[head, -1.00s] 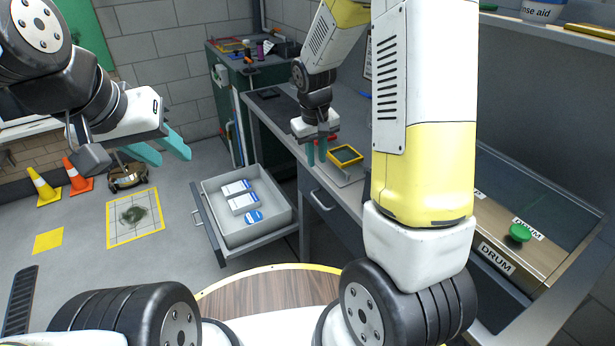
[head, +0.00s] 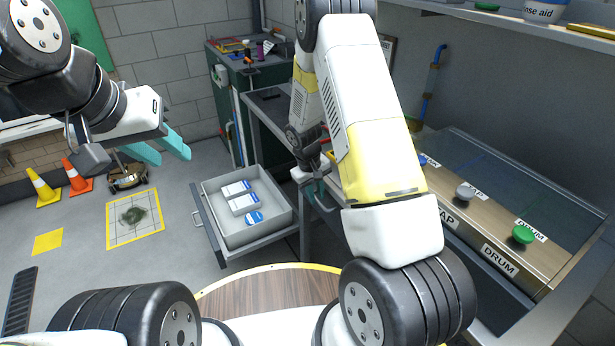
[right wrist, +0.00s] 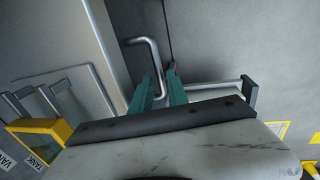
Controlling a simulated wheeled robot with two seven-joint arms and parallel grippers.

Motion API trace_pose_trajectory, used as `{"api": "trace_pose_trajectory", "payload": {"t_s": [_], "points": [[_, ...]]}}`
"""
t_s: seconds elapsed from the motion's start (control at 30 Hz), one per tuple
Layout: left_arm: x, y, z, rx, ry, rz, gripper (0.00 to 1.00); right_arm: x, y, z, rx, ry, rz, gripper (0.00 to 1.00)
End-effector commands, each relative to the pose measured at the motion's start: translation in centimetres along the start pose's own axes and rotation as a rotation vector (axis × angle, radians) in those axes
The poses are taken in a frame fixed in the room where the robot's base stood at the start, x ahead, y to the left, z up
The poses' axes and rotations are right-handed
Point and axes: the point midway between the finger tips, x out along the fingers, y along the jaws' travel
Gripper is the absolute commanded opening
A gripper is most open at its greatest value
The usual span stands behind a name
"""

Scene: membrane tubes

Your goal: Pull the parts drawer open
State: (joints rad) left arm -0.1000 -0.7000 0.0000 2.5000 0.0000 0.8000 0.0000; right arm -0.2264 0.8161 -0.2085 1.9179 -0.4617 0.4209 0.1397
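A grey drawer (head: 283,233) stands pulled out below the bench in the head view, with white-and-blue boxes (head: 240,195) inside. A second, closed drawer front (right wrist: 70,45) carries a silver bar handle (right wrist: 150,58), seen in the right wrist view. My right gripper (head: 318,190) is in front of that front, partly hidden by my arm. In the right wrist view its teal fingers (right wrist: 160,82) are apart, with the lower part of the handle between them; contact cannot be told. My left gripper (head: 168,146) is open and empty at the left. No label tells which drawer is the parts drawer.
A panel with coloured buttons, including a green one (head: 523,234), lies on the bench at right. A green cabinet (head: 245,80) stands behind.

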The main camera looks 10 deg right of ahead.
Motion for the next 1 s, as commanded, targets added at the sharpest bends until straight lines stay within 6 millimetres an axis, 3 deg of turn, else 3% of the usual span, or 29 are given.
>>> {"api": "trace_pose_trajectory", "payload": {"t_s": [0.23,0.37,1.0], "points": [[-0.01,0.0,0.0,0.0,0.0,0.0,0.36,0.15,0.02,-0.02,0.0,0.001,0.0,0.2],[0.0,0.0,0.0,0.0,0.0,0.0,0.36,0.13,0.01,-0.01,0.0,0.001,0.0,0.0],[0.0,0.0,0.0,0.0,0.0,0.0,0.36,0.09,0.0,-0.01,0.0,0.001,0.0,0.0]]}}
